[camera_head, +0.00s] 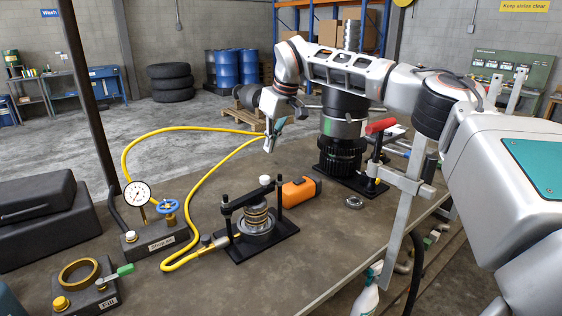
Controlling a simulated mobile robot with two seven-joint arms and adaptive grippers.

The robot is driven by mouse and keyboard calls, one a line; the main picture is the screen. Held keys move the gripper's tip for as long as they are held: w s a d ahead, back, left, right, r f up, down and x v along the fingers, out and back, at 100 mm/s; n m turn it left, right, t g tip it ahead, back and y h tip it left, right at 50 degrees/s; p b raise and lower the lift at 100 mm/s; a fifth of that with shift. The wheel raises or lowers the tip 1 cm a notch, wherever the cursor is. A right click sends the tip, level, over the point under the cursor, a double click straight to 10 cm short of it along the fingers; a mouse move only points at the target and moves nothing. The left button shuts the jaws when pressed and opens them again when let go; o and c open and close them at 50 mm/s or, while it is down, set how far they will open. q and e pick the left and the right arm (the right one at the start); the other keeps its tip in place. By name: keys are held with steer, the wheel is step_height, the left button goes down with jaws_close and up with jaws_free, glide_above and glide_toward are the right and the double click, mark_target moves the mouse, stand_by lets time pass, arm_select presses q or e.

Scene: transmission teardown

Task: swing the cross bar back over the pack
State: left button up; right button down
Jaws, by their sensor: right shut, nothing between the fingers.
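The black cross bar (246,197) stands on a black fixture plate (277,235) in the middle of the bench. It spans between a left post (228,222) and a right post (279,196), with a white knob (265,180) near its right part. The pack (257,216), a round metal stack, sits on the plate at the bar; the bar appears to cross at its top, but I cannot tell if they touch. My right gripper (268,149) is shut and empty, pointing down in the air above and behind the fixture, apart from the bar. My left gripper is out of view.
An orange and black tool (301,191) lies right behind the fixture. A yellow hose (128,150) loops to a gauge (137,193) and blue valve wheel (167,206) at left. A dark gear housing (340,155) and a red-handled clamp (381,127) stand at right.

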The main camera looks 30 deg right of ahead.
steer(key=x, duration=1)
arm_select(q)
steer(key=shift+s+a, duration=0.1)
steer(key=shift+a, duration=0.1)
arm_select(e)
steer(key=s, duration=0.2)
steer(key=s+d, duration=0.1)
steer(key=s, duration=0.1)
steer(key=shift+r, duration=0.2)
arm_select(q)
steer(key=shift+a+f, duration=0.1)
